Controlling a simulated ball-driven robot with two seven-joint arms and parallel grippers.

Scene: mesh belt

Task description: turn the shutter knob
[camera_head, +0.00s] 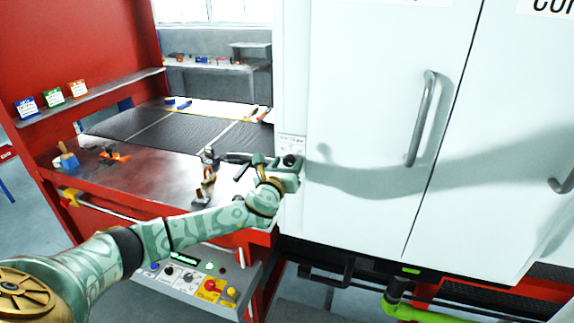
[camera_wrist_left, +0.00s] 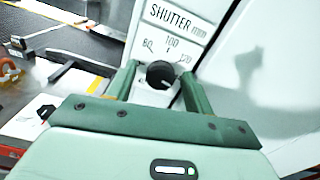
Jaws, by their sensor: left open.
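The shutter knob (camera_wrist_left: 160,75) is a small round black knob on a white panel (camera_wrist_left: 178,22) labelled "SHUTTER", with the numbers 80, 100 and 120 around it. In the head view the knob (camera_head: 290,160) shows as a dark spot at the left edge of the white cabinet. My left gripper (camera_wrist_left: 158,78) is open, with one green finger on each side of the knob. Whether the fingers touch it I cannot tell. The gripper also shows in the head view (camera_head: 288,166), in front of the panel. My right gripper is not in view.
The white cabinet (camera_head: 370,120) with a door handle (camera_head: 420,118) stands right of the knob. A red frame (camera_head: 100,40) and a dark mesh belt (camera_head: 185,128) lie left. A control box (camera_head: 190,280) with buttons is below my left forearm.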

